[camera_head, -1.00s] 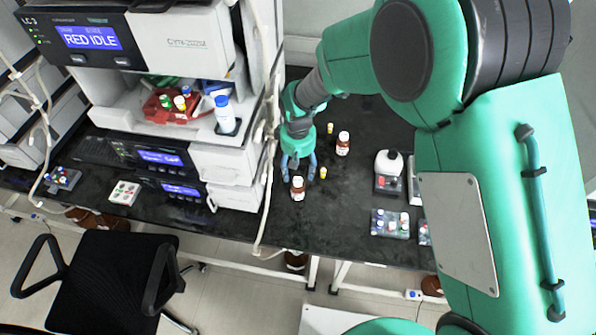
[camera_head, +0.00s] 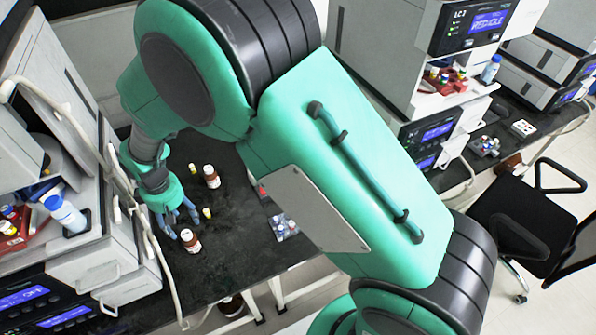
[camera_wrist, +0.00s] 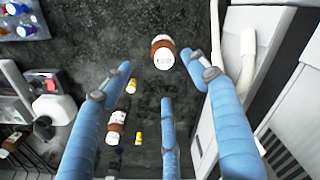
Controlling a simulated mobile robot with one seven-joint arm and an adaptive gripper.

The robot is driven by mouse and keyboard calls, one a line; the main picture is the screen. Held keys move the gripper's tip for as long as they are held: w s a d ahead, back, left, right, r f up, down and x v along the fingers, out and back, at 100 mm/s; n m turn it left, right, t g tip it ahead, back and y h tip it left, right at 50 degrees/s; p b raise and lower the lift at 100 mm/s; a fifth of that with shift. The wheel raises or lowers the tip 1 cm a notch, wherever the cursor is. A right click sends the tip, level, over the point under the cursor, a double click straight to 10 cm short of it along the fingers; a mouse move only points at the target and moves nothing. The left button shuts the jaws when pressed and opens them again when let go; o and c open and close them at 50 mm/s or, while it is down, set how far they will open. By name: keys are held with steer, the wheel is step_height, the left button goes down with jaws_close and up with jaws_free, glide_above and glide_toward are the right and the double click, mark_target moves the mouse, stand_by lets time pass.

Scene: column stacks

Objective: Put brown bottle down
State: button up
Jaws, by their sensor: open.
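A brown bottle (camera_head: 190,241) with a white cap stands upright on the dark bench, just in front of my gripper (camera_head: 178,224). In the wrist view the same brown bottle (camera_wrist: 162,50) appears ahead of the spread blue fingers of my gripper (camera_wrist: 165,80), with no finger seen closed on it. My gripper is open and empty.
Small yellow vials (camera_head: 207,212) and (camera_head: 193,168) stand close to my gripper. White column stacks with cables and tubing (camera_head: 75,175) rise close on the left. A rack with several vials (camera_head: 283,228) sits to the right.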

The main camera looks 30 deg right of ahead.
steer(key=s+d+r+m+t, duration=0.1)
steer(key=s+d+r+m, duration=0.15)
steer(key=d+r, duration=0.7)
steer(key=s+d+r+m+t, duration=0.1)
steer(key=s+d+r+m, duration=0.15)
steer(key=d+r, duration=0.75)
steer(key=s+d+r+m+t, duration=0.1)
steer(key=s+d+r+m, duration=0.1)
steer(key=s+d+r, duration=0.4)
steer(key=s+d+r+m+t, duration=0.1)
steer(key=s+d+r, duration=0.4)
steer(key=s, duration=0.8)
step_height(320, 180, up, 2)
steer(key=shift+s+d+r+m+t, duration=0.25)
steer(key=shift+d+m+t, duration=0.15)
steer(key=shift+t, duration=0.3)
steer(key=shift+o, duration=0.5)
steer(key=shift+w+a+r, duration=0.1)
steer(key=shift+w, duration=0.1)
